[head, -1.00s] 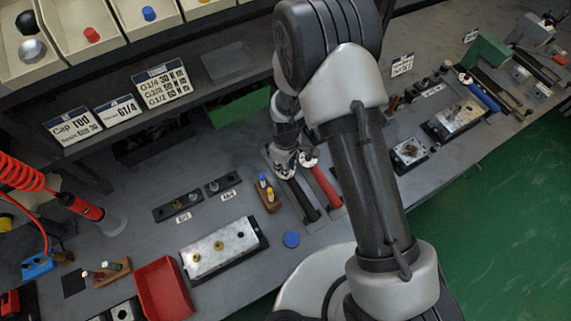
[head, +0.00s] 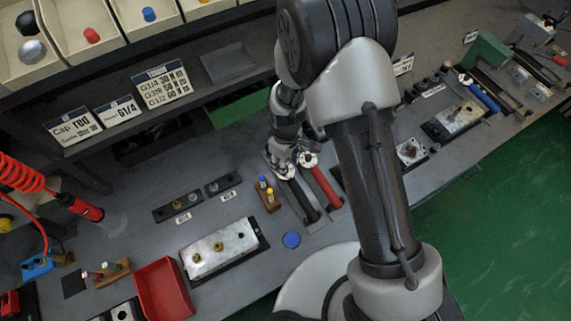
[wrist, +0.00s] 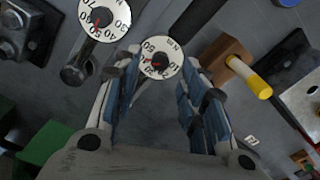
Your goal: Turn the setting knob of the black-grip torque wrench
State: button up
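The black-grip torque wrench (head: 303,199) lies on the grey bench beside a red-grip wrench (head: 325,187). Its round white dial, the setting knob (wrist: 162,58), faces my wrist camera, with its dark shaft running to the upper right. My gripper (wrist: 160,62) is open, with one finger on each side of this dial; I cannot tell whether either finger touches it. In the head view my gripper (head: 279,156) is at the dial end of the black-grip wrench and partly hides it. The red-grip wrench's dial (wrist: 103,17) is just left of the fingers in the wrist view.
A wooden block (wrist: 232,58) with a yellow-ended pin (wrist: 250,78) stands close to the right finger in the wrist view. A metal valve block (head: 218,246), a red tray (head: 163,288) and a blue disc (head: 291,240) lie nearer the bench's front edge.

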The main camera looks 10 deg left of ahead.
notch_tip(320, 180, up, 9)
jog(key=shift+s+r, duration=0.1)
dwell(0.4)
